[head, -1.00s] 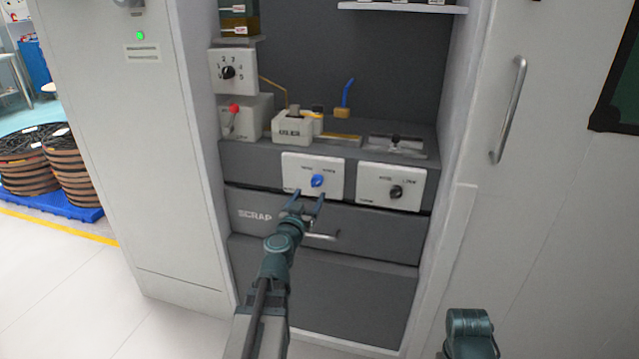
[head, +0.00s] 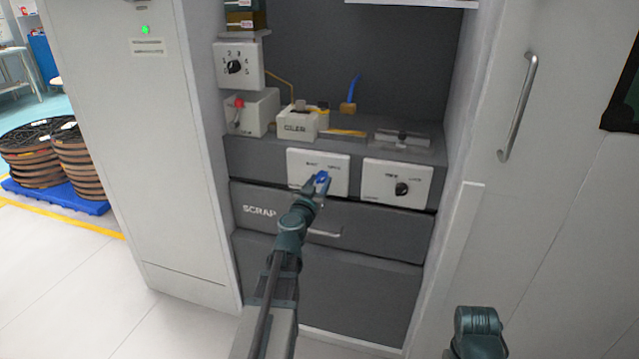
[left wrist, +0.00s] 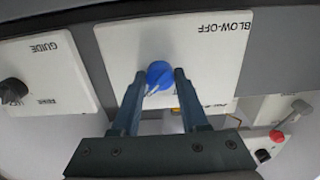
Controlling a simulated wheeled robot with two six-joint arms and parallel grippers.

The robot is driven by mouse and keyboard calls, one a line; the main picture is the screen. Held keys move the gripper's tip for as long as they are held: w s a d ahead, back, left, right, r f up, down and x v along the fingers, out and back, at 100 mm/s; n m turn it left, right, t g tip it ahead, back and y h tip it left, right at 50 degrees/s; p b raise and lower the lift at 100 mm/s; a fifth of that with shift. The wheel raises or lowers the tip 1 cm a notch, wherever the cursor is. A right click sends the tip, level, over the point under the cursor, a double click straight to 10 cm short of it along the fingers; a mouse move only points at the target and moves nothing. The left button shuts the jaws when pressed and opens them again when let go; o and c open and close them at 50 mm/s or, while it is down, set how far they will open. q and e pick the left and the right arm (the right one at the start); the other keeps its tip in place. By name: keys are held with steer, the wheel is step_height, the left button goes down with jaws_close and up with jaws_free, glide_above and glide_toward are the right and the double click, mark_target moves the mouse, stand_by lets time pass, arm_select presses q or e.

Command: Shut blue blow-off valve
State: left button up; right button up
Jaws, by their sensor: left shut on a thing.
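The blue blow-off valve knob (head: 322,176) sits on a white panel (head: 337,163) on the front of the grey bench. My left gripper (head: 315,184) reaches up to it from below and is shut on it, with one finger on each side. In the left wrist view, which is upside down, the blue knob (left wrist: 160,74) shows between the fingertips of the left gripper (left wrist: 161,78). The panel there reads BLOW-OFF. The fingers partly hide the panel's other lettering.
A second white panel with a black knob (head: 401,189) is to the right; it reads GUIDE in the wrist view. Below is the SCRAP drawer (head: 262,211) with a bar handle. Cabinet walls flank the bench.

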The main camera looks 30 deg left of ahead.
arm_select(q)
jaws_close()
steer(key=n, duration=0.8)
steer(key=shift+n, duration=0.4)
steer(key=n, duration=0.4)
steer(key=shift+d, duration=0.1)
steer(key=shift+r+n, duration=0.1)
steer(key=shift+n, duration=2.4)
